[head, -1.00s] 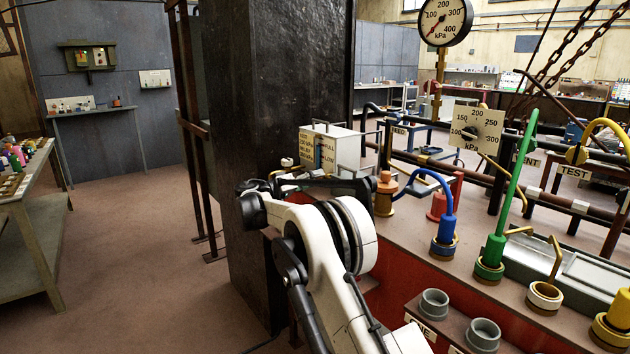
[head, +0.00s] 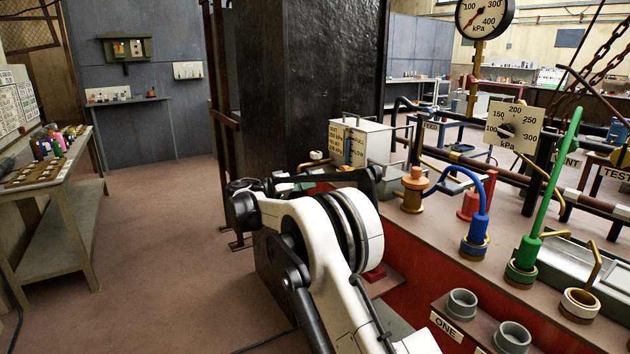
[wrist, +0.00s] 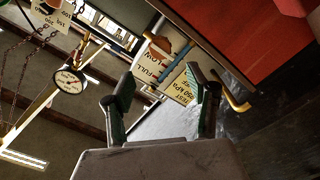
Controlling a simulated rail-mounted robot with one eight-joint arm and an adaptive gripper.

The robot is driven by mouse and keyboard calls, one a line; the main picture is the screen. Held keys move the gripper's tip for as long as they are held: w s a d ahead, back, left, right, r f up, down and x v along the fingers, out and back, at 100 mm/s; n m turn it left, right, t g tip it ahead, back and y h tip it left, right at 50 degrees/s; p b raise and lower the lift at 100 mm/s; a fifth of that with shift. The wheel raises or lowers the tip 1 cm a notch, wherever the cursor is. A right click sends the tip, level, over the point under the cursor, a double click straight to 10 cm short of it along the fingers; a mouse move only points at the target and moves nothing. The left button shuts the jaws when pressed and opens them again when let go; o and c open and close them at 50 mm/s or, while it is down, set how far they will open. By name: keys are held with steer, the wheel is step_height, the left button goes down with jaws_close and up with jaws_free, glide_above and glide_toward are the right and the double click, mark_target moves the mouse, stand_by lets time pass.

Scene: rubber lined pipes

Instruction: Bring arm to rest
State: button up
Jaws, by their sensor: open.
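My white and black arm (head: 320,240) is folded low in front of the dark pillar in the head view, left of the red-sided bench. My gripper (wrist: 160,76) shows in the wrist view with its two dark fingers apart and nothing held between them. Beyond the fingers, a white box with a blue sight tube (wrist: 172,72) and printed labels appears tilted; whether the fingers touch it cannot be told. In the head view the gripper is mostly hidden behind the arm.
The dark pillar (head: 308,90) stands close behind the arm. A table with bottles (head: 55,172) stands left. The floor (head: 160,235) between is clear.

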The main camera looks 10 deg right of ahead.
steer(key=s+d+r+n+g+y+p, duration=0.1)
steer(key=s+d+r+n+y+p, duration=0.15)
steer(key=s+d+r, duration=0.5)
steer(key=s+d+r+g+y, duration=0.1)
steer(key=s+d+r+y, duration=0.15)
steer(key=s, duration=0.55)
steer(key=s+d+r+y, duration=0.1)
steer(key=s+d+y, duration=0.25)
steer(key=s, duration=0.45)
steer(key=s+a+f+y+p, duration=0.1)
steer(key=s+f+y, duration=0.3)
steer(key=s, duration=1.2)
steer(key=s+a+f+n+t+y+p, duration=0.1)
steer(key=s+f+y+p, duration=0.2)
steer(key=s, duration=1.4)
step_height(320, 180, down, 2)
steer(key=shift+s+a+f+y, duration=0.1)
steer(key=shift+s+a+y, duration=0.1)
steer(key=shift+y, duration=0.15)
